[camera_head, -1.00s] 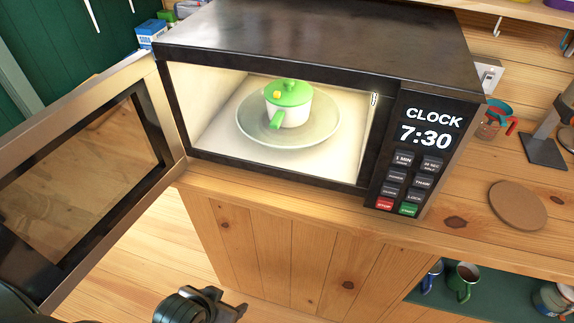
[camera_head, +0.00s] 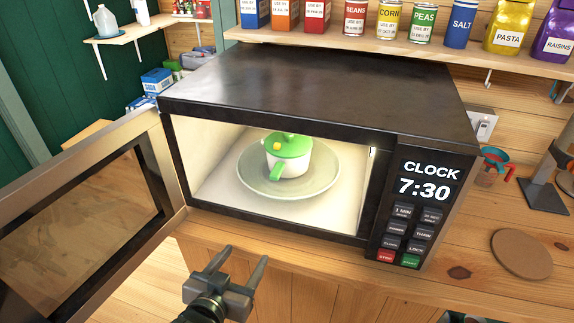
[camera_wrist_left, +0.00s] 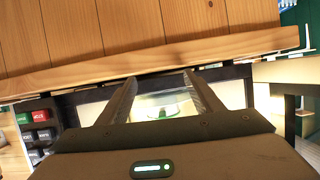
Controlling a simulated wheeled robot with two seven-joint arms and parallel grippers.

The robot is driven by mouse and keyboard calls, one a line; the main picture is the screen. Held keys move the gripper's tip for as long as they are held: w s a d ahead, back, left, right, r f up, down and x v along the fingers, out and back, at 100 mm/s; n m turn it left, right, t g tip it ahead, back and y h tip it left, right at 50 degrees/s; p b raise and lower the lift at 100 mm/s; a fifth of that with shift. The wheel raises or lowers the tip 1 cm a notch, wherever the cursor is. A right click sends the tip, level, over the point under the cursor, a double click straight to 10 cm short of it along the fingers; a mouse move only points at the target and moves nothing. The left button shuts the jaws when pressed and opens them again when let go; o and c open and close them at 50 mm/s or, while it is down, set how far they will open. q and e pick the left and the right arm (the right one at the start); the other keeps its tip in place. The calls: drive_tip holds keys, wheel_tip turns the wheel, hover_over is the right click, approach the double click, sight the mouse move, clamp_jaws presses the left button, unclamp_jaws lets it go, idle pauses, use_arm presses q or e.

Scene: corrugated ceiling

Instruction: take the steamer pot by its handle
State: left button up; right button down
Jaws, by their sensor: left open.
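The steamer pot (camera_head: 288,158) is small and white with a green lid. It stands on the round glass plate (camera_head: 250,181) inside the open, lit microwave (camera_head: 300,85). Its green handle (camera_head: 276,175) points toward the front opening. My left gripper (camera_head: 243,262) is open and empty in front of and below the microwave opening, apart from the pot. In the left wrist view, the pot's green part (camera_wrist_left: 166,111) shows small between the two fingers, partly hidden. My right gripper is not in view.
The microwave door (camera_head: 90,225) hangs open to the left. The wooden counter (camera_head: 450,285) lies under the microwave. A round cork mat (camera_head: 521,253) lies at the right. A shelf with cans and boxes (camera_head: 355,22) runs above and behind.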

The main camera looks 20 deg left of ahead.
use_arm(q)
drive_tip(key=w+d+r+t, duration=0.1)
drive_tip(key=w+r+t, duration=0.2)
drive_tip(key=r, duration=0.7)
drive_tip(key=shift+w+t+h, duration=0.25)
drive_tip(key=shift+t+h, duration=0.05)
drive_tip(key=shift+t, duration=0.2)
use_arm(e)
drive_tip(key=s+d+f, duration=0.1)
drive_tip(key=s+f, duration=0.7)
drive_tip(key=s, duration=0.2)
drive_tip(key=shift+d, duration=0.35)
use_arm(q)
drive_tip(key=p, duration=0.3)
approach(285, 162)
drive_tip(key=shift+w+a+f, duration=0.35)
drive_tip(key=shift+w+a, duration=0.1)
drive_tip(key=shift+w, duration=0.1)
drive_tip(key=shift+w+a+f, duration=0.35)
drive_tip(key=shift+w+a, duration=0.1)
drive_tip(key=shift+w, duration=0.55)
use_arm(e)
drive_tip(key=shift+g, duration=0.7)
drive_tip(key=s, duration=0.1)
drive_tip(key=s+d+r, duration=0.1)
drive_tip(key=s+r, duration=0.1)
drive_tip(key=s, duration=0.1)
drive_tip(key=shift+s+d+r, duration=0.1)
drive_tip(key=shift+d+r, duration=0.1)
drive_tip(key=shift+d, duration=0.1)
